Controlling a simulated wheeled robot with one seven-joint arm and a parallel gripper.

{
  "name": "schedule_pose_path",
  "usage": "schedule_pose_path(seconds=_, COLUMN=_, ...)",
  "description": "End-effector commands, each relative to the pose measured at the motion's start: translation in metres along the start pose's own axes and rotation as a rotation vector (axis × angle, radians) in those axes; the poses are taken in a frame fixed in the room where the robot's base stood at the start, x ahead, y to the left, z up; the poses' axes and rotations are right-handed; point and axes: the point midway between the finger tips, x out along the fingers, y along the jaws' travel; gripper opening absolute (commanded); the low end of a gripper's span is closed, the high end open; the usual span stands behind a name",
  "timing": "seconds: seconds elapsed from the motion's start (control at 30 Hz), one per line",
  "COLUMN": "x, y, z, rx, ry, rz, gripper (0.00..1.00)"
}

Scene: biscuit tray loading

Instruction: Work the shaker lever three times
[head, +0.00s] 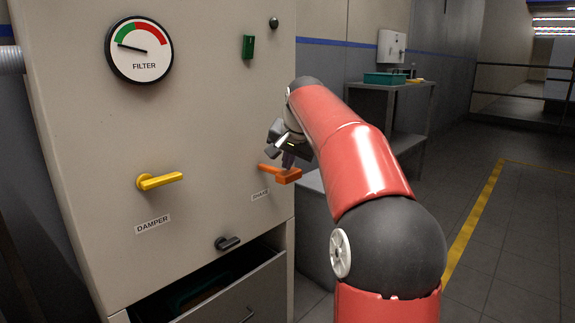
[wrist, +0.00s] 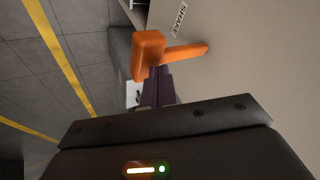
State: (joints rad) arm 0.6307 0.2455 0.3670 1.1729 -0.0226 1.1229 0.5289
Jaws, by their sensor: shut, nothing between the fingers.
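The orange shaker lever (head: 284,175) sticks out from the right side of the cabinet front, beside a SHAKE label (head: 260,195). In the wrist view the lever (wrist: 149,54) shows as an orange bar with a thick block end, with the label (wrist: 181,19) near it. My gripper (head: 288,160) is right above the lever in the head view, its fingers pointing down at it. In the wrist view the closed dark fingertips (wrist: 158,78) are at the lever's edge. They hold nothing. I cannot tell whether they touch the lever.
The cabinet (head: 75,130) carries a FILTER gauge (head: 139,50), a yellow DAMPER lever (head: 160,181) and a black handle (head: 228,243). An open drawer (head: 240,295) sticks out below. A table (head: 390,87) with a green tray (head: 384,78) stands behind at right. The floor at right is clear.

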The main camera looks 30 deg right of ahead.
Motion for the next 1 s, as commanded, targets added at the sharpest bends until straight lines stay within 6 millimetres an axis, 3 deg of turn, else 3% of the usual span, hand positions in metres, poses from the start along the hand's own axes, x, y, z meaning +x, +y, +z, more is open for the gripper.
schedule_pose_path(seconds=1.0, x=0.0092, y=0.007, z=0.0067, rx=0.0, ry=-0.001, rz=0.002, gripper=0.0)
